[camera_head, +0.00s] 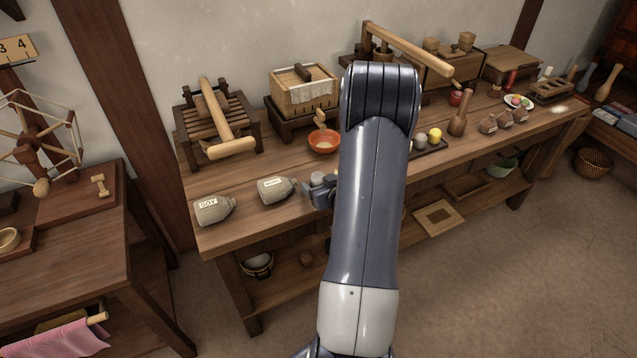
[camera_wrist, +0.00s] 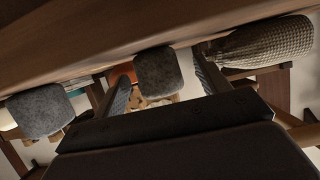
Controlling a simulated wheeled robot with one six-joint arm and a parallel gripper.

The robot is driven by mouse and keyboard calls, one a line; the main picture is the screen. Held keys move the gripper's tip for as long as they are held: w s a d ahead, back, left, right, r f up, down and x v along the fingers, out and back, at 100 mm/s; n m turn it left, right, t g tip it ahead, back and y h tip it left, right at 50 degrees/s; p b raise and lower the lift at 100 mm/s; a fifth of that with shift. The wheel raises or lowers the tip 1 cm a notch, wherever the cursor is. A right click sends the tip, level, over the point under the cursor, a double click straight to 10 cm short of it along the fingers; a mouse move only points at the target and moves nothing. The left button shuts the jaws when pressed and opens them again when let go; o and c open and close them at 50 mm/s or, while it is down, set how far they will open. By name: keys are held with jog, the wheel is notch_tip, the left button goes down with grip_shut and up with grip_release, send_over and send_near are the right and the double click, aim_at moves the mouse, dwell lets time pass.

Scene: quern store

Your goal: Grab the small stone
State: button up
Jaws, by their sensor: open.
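In the wrist view, a small dark grey stone (camera_wrist: 158,73) with rounded corners stands on the wooden bench top (camera_wrist: 130,35), which fills the top of this tilted view. My gripper (camera_wrist: 163,85) is open, with one finger on each side of the stone. Narrow gaps show between the stone and the fingers. A second, larger-looking grey stone (camera_wrist: 38,110) is outside the fingers at the left. In the head view my gripper (camera_head: 322,192) is partly hidden by my arm, at the bench's front, right of a labelled bottle. A grey lump there may be the stone.
The woven-textured bottle (camera_wrist: 265,42) is close beside one finger. A tray with a yellow ball (camera_head: 434,134) is right of my arm.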

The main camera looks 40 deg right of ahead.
jog(key=shift+x, duration=0.75)
jog(key=shift+c, duration=0.3)
jog(key=c, duration=1.2)
